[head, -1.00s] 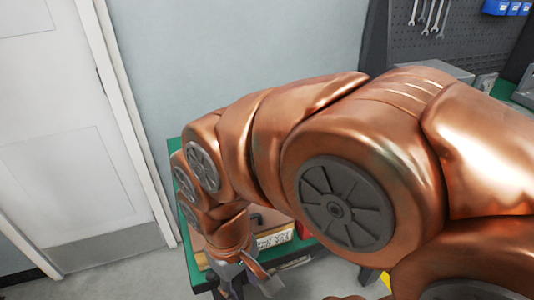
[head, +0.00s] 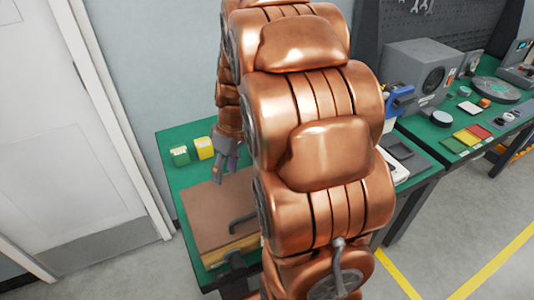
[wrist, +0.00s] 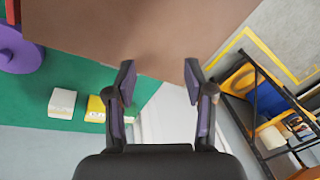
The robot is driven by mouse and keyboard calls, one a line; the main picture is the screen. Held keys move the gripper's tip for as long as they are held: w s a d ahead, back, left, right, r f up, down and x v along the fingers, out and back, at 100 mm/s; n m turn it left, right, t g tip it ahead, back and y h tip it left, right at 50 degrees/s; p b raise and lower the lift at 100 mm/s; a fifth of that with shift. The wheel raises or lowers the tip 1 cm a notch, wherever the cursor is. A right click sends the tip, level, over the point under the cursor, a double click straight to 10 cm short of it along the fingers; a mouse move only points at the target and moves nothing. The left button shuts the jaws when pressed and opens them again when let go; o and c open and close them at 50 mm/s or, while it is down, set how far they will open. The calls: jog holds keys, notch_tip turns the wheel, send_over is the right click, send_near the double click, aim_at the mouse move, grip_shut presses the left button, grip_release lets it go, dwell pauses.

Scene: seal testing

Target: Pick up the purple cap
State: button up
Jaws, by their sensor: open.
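A round purple piece (wrist: 18,52), which looks like the purple cap, shows at the left edge of the wrist view, cut off by the frame. It lies over the green table top (wrist: 75,80) beside the brown board (wrist: 150,28). My gripper (wrist: 160,82) is open and empty, with its fingers spread to the right of the purple piece and apart from it. In the head view my gripper (head: 222,166) hangs near the back edge of the board (head: 215,205). I cannot make out the cap there; my arm hides part of the table.
A black handle (head: 243,218) rises from the board. A grey machine (head: 415,72) and colored plates (head: 466,138) are on the right bench. Open floor lies at right.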

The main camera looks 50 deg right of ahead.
jog(key=w+d+f+t, duration=0.1)
jog(key=d+f, duration=0.1)
jog(key=d, duration=0.6)
jog(key=w+d+f+n+t+p, duration=0.1)
jog(key=w+d+f, duration=0.1)
jog(key=d, duration=0.7)
jog(key=w+d+f+n+t, duration=0.1)
jog(key=w+d+f, duration=0.1)
jog(key=d, duration=0.7)
jog(key=shift+w+f, duration=0.1)
jog(key=shift+f, duration=0.4)
jog(key=shift+d+f+p, duration=0.15)
jog(key=shift+p, duration=0.15)
jog(key=shift+d+p+x, duration=0.2)
jog(key=shift+p+x, duration=0.2)
jog(key=shift+x, duration=0.7)
jog(key=x, duration=0.1)
jog(key=p+x, duration=0.2)
jog(key=x, duration=0.1)
jog(key=shift+w+a, duration=0.25)
jog(key=shift+w, duration=0.15)
jog(key=shift+w+a+f+p, duration=0.1)
jog(key=shift+w+f+p, duration=0.15)
jog(key=shift+f+p, duration=0.25)
jog(key=shift+c, duration=0.4)
jog(key=shift+f, duration=0.1)
grip_shut()
